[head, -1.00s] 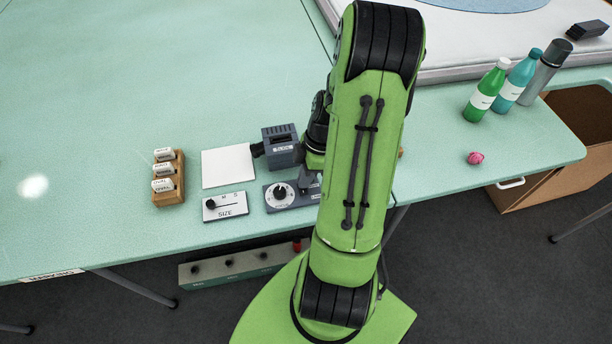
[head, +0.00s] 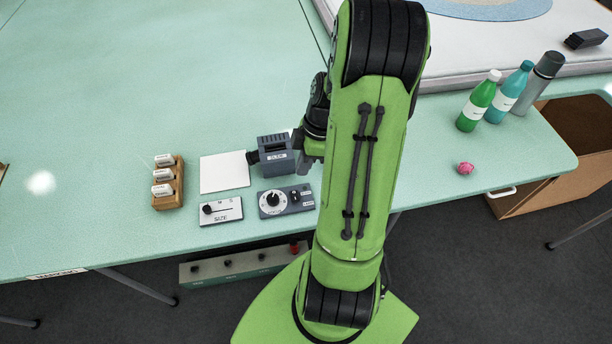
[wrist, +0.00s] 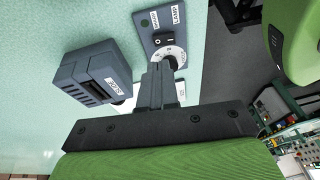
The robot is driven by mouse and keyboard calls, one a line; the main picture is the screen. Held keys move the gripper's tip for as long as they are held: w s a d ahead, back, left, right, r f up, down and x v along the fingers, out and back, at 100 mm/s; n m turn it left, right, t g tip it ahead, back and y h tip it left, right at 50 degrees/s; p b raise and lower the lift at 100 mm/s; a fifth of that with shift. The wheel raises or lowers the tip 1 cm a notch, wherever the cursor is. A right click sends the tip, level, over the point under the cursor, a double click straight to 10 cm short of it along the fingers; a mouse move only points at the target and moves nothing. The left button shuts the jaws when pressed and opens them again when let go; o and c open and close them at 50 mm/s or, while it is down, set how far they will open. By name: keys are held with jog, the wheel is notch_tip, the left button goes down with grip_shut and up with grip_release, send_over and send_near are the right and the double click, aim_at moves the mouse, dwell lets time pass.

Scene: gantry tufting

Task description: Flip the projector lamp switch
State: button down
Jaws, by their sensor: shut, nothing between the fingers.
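The grey control panel (head: 262,209) lies on the table with a white round dial (head: 272,199) and a small black switch (head: 295,196) at its right. In the wrist view the black rocker switch (wrist: 164,38) sits beside the dial, between two labels, one reading LAMP (wrist: 178,14). I cannot tell which way it is tipped. The grey slide projector (head: 276,155) stands behind the panel; it also shows in the wrist view (wrist: 93,75). My gripper (wrist: 160,68) is shut and empty, its tips overlapping the dial's edge in that view. In the head view my arm partly hides it.
A SIZE slider box (head: 221,212), a white sheet (head: 224,172) and a wooden holder with white tags (head: 168,183) lie to the left. Bottles (head: 478,100) and a pink ball (head: 465,168) are at the right. The left table area is clear.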

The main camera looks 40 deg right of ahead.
jog(key=p+v, duration=0.1)
jog(key=v, duration=0.5)
jog(key=shift+w, duration=0.75)
